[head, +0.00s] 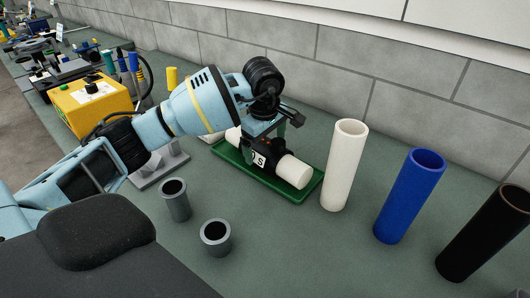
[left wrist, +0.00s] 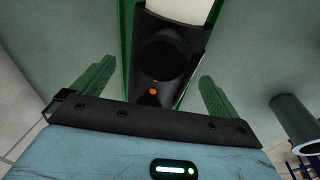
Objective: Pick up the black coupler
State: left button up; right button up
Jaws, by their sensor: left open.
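The black coupler (head: 268,151) sits around a white pipe (head: 293,173) lying in a green tray (head: 252,182). My left gripper (head: 267,133) is open just above the coupler, pointing down. In the left wrist view the coupler (left wrist: 170,45) lies between the two spread green fingers (left wrist: 153,82), with a gap visible on each side. An orange dot shows on the coupler there. The gripper hides part of the coupler and pipe in the head view. My right gripper is not seen.
A white tube (head: 344,165), a blue tube (head: 408,200) and a black tube (head: 487,232) stand right of the tray. Two grey cylinders (head: 176,204) (head: 214,240) stand in front. A yellow box (head: 90,104) is at the left. A block wall runs behind.

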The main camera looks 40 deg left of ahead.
pick_arm(q)
jog(key=shift+w+a+f, duration=0.1)
jog(key=shift+f, duration=0.6)
jog(key=shift+w+a+f, duration=0.1)
jog(key=shift+f, duration=0.55)
jog(key=shift+c, duration=0.3)
jog(key=shift+r, duration=0.1)
jog(key=c, duration=1.5)
